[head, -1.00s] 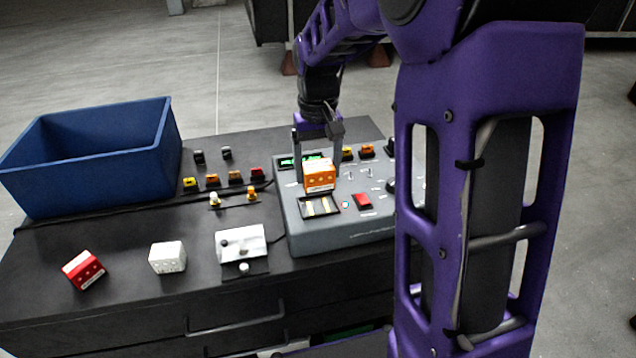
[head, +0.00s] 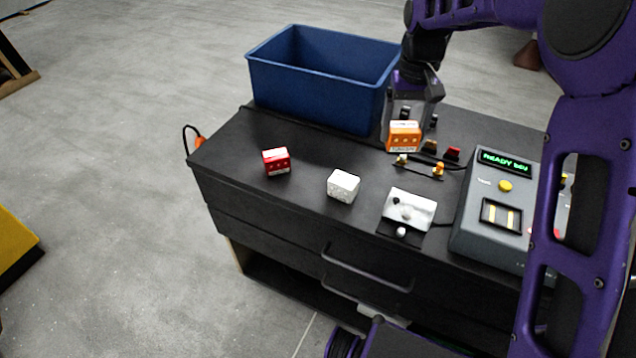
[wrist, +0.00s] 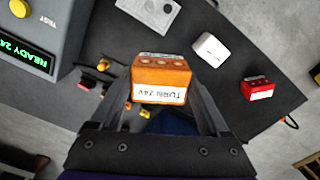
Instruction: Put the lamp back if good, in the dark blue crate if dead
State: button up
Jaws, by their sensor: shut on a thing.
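My gripper (head: 404,127) is shut on an orange lamp block (head: 404,137) and holds it above the cabinet top, in front of the right end of the dark blue crate (head: 320,85). In the wrist view the lamp (wrist: 160,70) sits between the fingers, with a white label reading "TURN 24V". A bit of the crate (wrist: 168,124) shows below it there. The grey tester (head: 480,222) stands at the right with an empty socket (head: 501,215); its green display (wrist: 22,58) reads "READY 24V". The crate's floor is hidden.
A red block (head: 276,161), a white block (head: 343,186) and a white plate with a knob (head: 409,209) lie along the front of the cabinet top. Small coloured lamps, one red (head: 453,154), stand close to my gripper.

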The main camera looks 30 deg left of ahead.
jog(key=s+a+f+n, duration=0.2)
jog(key=s+a, duration=0.1)
jog(key=a, duration=0.6)
jog(key=s+a+f+n, duration=0.2)
jog(key=s+a, duration=0.1)
jog(key=a, duration=0.5)
jog(key=f, duration=0.5)
jog(key=shift+a+f, duration=0.3)
jog(key=shift+a, duration=0.05)
jog(key=shift+f, duration=2.3)
jog(key=shift+f, duration=0.15)
jog(key=o, duration=1.5)
notch_tip(320, 180, up, 12)
jog(key=shift+r, duration=0.15)
